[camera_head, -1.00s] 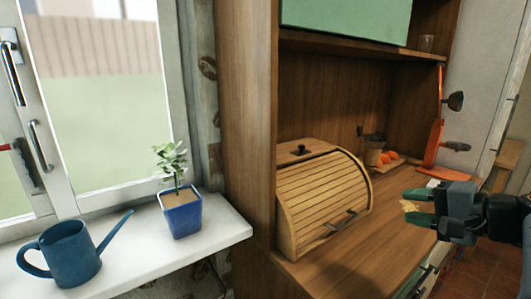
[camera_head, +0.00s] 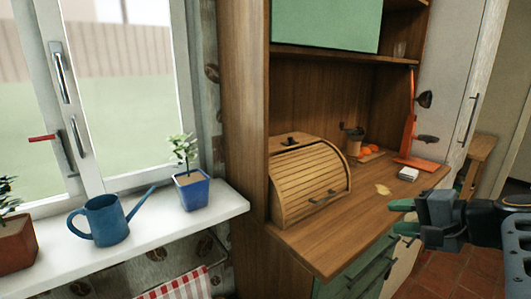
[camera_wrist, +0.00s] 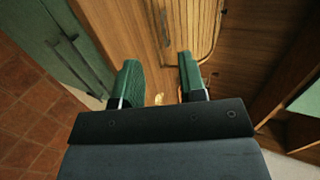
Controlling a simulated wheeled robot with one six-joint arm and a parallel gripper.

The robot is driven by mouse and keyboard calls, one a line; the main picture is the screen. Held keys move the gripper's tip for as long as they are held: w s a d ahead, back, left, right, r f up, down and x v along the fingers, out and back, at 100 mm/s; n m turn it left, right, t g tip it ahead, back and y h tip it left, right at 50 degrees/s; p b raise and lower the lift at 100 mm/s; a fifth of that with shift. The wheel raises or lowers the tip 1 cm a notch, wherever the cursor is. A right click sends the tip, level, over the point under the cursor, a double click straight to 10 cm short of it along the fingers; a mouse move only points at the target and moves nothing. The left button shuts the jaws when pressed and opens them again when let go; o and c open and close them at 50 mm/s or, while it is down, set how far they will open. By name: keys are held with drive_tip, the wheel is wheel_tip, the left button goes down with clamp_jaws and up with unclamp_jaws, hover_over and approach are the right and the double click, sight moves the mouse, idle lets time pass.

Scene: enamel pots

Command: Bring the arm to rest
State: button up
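My gripper (camera_head: 402,217) is at the right of the head view, by the front edge of the wooden counter (camera_head: 335,245). Its two green fingers stand apart with nothing between them, as the wrist view also shows (camera_wrist: 158,82). A small pale tan piece (camera_head: 382,190) lies on the counter beyond the fingers. It also shows in the wrist view (camera_wrist: 158,99), past the fingertips. What it is I cannot tell.
A roll-top bread box (camera_head: 310,180) stands on the counter. Behind are an orange scale-like stand (camera_head: 408,145), a small white box (camera_head: 408,174) and orange fruits (camera_head: 369,150). A blue watering can (camera_head: 106,221) and potted plant (camera_head: 192,190) stand on the sill (camera_head: 150,235).

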drive_tip(key=s+a+f+n+g+h+p, duration=0.2)
drive_tip(key=s+a+n+g+h+p, duration=0.4)
drive_tip(key=p, duration=1.1)
drive_tip(key=s+a+n+h, duration=0.1)
drive_tip(key=a+n+h, duration=0.1)
drive_tip(key=a+n, duration=0.2)
drive_tip(key=shift+s+a+f+n+g, duration=0.25)
drive_tip(key=shift+a+f+n+g, duration=0.05)
drive_tip(key=shift+a, duration=0.1)
